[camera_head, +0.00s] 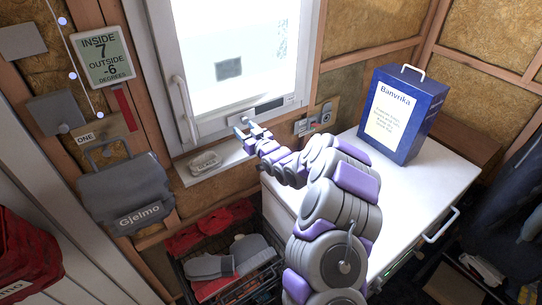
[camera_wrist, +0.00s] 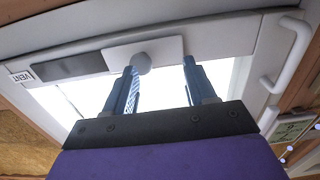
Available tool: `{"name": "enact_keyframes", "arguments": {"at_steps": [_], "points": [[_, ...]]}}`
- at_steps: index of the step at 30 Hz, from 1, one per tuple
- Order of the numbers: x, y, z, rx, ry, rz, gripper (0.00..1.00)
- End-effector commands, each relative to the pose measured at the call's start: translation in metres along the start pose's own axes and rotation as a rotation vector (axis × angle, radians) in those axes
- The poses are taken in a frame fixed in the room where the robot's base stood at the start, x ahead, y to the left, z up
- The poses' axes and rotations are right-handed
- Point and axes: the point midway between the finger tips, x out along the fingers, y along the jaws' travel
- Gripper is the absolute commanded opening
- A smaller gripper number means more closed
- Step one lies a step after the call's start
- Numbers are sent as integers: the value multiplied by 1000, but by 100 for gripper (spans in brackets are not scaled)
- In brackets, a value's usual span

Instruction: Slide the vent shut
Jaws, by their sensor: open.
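The vent (camera_head: 256,108) is a strip along the bottom of the window frame. In the wrist view it appears flipped, with a white slider plate (camera_wrist: 170,48), a round knob (camera_wrist: 141,62) on it, a dark grey slot (camera_wrist: 70,68) beside the plate, and a VENT label (camera_wrist: 22,76) at the far left. My gripper (camera_head: 246,129) is open and empty, just in front of the vent. In the wrist view my gripper (camera_wrist: 160,72) has its two blue fingers spread, with the knob close to the left fingertip. I cannot tell whether they touch.
The window handle (camera_head: 184,108) stands out left of the arm. A small object (camera_head: 205,162) lies on the sill. A white cabinet (camera_head: 420,185) with a blue box (camera_head: 402,112) stands right. A crate (camera_head: 225,270) sits below, and a grey bag (camera_head: 128,195) hangs left.

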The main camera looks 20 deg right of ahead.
Motion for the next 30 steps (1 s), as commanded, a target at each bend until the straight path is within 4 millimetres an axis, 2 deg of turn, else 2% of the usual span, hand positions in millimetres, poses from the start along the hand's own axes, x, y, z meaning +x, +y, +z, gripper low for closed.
{"name": "enact_keyframes", "arguments": {"at_steps": [30], "points": [[-67, 2, 4, 6, -6, 2, 55]]}}
